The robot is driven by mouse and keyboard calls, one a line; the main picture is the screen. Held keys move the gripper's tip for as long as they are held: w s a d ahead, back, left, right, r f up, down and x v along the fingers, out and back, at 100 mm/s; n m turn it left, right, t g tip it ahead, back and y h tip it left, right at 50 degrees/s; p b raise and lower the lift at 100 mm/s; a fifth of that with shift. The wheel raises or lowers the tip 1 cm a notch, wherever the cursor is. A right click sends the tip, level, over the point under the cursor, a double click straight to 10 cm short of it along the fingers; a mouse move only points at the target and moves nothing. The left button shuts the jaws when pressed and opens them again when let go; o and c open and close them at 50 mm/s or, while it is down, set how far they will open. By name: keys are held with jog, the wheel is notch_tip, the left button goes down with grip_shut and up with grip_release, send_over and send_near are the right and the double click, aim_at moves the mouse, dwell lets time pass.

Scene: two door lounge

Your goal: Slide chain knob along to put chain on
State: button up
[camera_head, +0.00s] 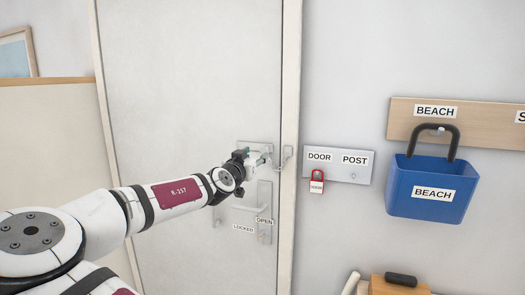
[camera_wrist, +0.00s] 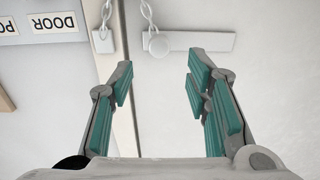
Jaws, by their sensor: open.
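The chain knob (camera_wrist: 159,46) is a small pale ball in the wrist view. It sits near the post-side end of a flat light-grey track plate (camera_wrist: 208,42) on the white door. A chain (camera_wrist: 147,14) runs from the knob out of the top of the picture, and another strand leads to a grey anchor (camera_wrist: 103,40) on the door frame. My gripper (camera_wrist: 160,62) is open and empty, its teal-padded fingers on either side of the knob's line, the knob just past the tips. In the head view my gripper (camera_head: 262,158) covers the knob and part of the plate (camera_head: 254,147).
Below is a door handle (camera_head: 244,209) with LOCKED and OPEN labels. A blue BEACH bucket (camera_head: 431,204) hangs farther right. The wall between board and bucket is bare.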

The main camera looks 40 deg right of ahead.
aim_at(263, 150)
jog(key=x, duration=0.7)
jog(key=shift+d+p, duration=0.25)
jog(key=shift+p, duration=0.05)
jog(key=shift+w, duration=0.1)
grip_shut()
